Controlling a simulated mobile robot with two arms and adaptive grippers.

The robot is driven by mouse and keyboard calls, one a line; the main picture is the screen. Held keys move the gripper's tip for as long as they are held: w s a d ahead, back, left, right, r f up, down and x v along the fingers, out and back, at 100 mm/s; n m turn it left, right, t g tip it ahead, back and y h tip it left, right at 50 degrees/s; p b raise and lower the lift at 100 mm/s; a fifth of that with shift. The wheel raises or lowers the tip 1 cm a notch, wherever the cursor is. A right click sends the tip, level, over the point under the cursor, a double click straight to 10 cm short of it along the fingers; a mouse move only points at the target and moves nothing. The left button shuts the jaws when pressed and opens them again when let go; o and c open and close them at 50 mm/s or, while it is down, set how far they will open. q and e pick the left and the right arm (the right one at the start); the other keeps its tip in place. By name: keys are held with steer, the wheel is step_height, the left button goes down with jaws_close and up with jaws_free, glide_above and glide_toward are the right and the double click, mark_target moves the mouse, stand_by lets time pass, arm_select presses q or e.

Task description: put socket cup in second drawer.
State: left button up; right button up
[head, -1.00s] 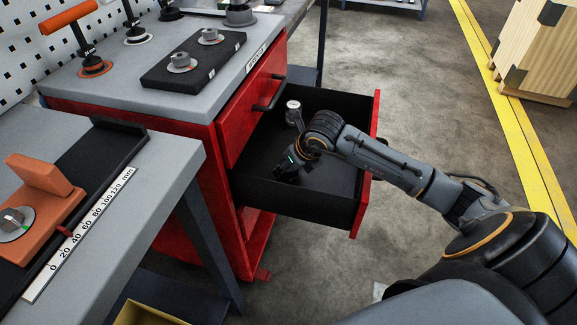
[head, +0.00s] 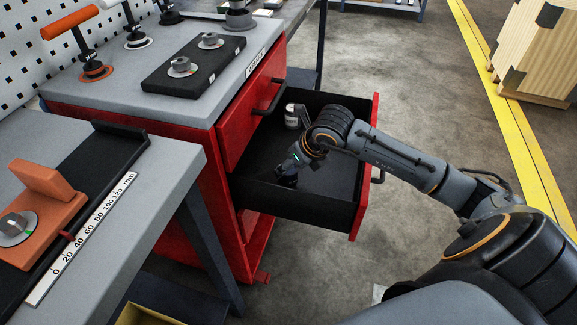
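The red trolley's second drawer (head: 300,204), below the shut top drawer (head: 252,112), is pulled open. My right arm reaches in from the right, and my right gripper (head: 287,176) points down inside the drawer. Its fingers are dark against the black interior, so I cannot tell whether they are open or shut. A small pale cylinder, possibly the socket cup (head: 291,117), shows inside the drawer, above and behind the gripper in the picture. It looks upright and apart from the fingertips; I cannot see its base clearly. My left gripper is not in view.
A black holder (head: 212,75) with two grey round pieces lies on the trolley's grey top. A workbench (head: 165,185) with an orange block and a ruler stands at left. The drawer's side walls and red front (head: 367,185) surround my gripper. Open floor lies to the right.

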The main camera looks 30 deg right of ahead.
arm_select(q)
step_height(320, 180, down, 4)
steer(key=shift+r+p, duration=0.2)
steer(key=shift+p, duration=0.2)
arm_select(e)
steer(key=v, duration=0.8)
steer(key=shift+r, duration=0.1)
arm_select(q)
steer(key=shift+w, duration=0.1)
